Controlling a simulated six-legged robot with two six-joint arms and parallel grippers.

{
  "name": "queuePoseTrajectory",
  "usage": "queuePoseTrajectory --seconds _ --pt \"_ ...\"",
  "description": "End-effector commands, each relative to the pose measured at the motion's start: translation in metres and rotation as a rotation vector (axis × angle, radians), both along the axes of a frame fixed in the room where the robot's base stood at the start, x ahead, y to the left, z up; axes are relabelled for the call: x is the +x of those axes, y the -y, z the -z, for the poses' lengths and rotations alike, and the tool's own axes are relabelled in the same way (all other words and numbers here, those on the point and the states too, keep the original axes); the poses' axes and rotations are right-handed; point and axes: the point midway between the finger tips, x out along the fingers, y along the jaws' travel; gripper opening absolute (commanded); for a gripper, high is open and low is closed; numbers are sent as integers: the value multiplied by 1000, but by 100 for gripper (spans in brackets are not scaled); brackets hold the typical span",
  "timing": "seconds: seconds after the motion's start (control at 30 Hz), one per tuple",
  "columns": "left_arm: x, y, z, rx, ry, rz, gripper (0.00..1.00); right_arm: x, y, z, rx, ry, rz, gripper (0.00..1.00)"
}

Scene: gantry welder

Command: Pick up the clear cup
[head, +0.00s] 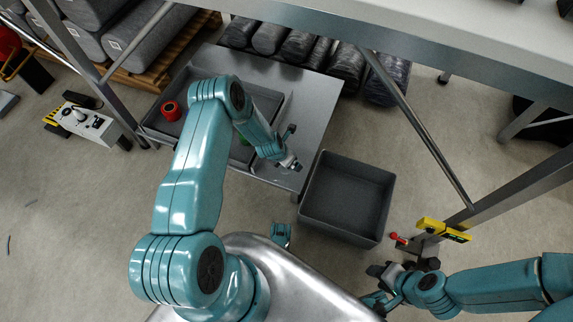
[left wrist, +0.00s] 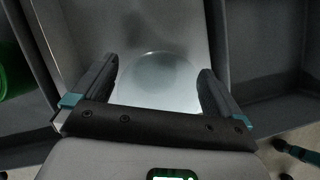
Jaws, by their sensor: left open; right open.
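The clear cup (left wrist: 158,82) shows in the left wrist view as a pale, see-through round shape. It lies between the two fingers of my left gripper (left wrist: 158,88), which are spread apart on either side of it. I cannot tell whether the fingers touch it. In the head view my left gripper (head: 291,150) is over the right part of the metal table (head: 318,103), and I cannot make out the cup there. My right gripper (head: 376,287) is open and empty at the lower right, away from the table.
A grey tray (head: 150,128) on the table holds a red round object (head: 171,110). A green object (head: 245,140) is partly hidden by my left arm; green also shows in the left wrist view (left wrist: 12,62). A grey open bin (head: 347,195) stands right of the table. A metal frame post (head: 415,125) slants nearby.

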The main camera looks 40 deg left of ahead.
Motion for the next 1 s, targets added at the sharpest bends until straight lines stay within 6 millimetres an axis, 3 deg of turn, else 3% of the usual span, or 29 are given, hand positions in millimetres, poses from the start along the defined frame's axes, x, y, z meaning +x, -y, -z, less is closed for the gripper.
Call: queuePoseTrajectory --seconds 0.23,0.4,0.73,1.0 --pt "1 1 1 0 0 1 100 0 0 0 0 1 1 43" --pt "1 1 1 0 0 1 47 0 0 0 0 1 0 43" --pt "2 0 -7 1 1 1 47 0 0 -4 0 -1 -1 43" --pt "2 0 -65 1 2 1 47 -4 -4 -26 4 -8 -19 43"
